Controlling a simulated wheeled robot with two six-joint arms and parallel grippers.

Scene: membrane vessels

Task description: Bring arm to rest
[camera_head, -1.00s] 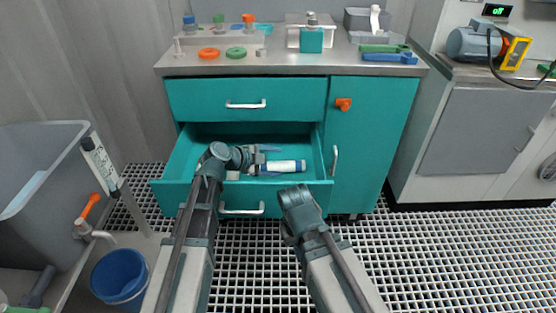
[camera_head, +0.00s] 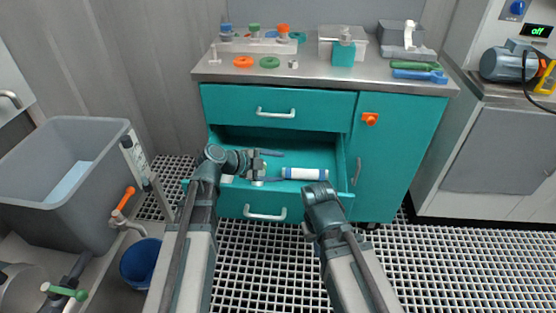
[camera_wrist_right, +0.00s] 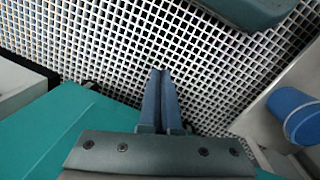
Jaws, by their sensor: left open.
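My left gripper (camera_head: 258,166) is open and empty over the open teal drawer (camera_head: 275,200), its arm coming in from the left. A white cylinder with blue ends (camera_head: 305,173) lies in the drawer to its right, apart from it. My right arm ends in front of the drawer's right part, and its fingers are hidden in the head view. In the right wrist view the right gripper (camera_wrist_right: 160,74) has its two blue fingers together with nothing between them, above the floor grating.
The steel worktop (camera_head: 330,72) carries small parts, a teal-fronted box (camera_head: 343,54) and green and blue tools. A grey sink (camera_head: 65,180) and a blue bucket (camera_head: 141,262) stand at the left. Grated floor (camera_head: 450,260) is clear at the right.

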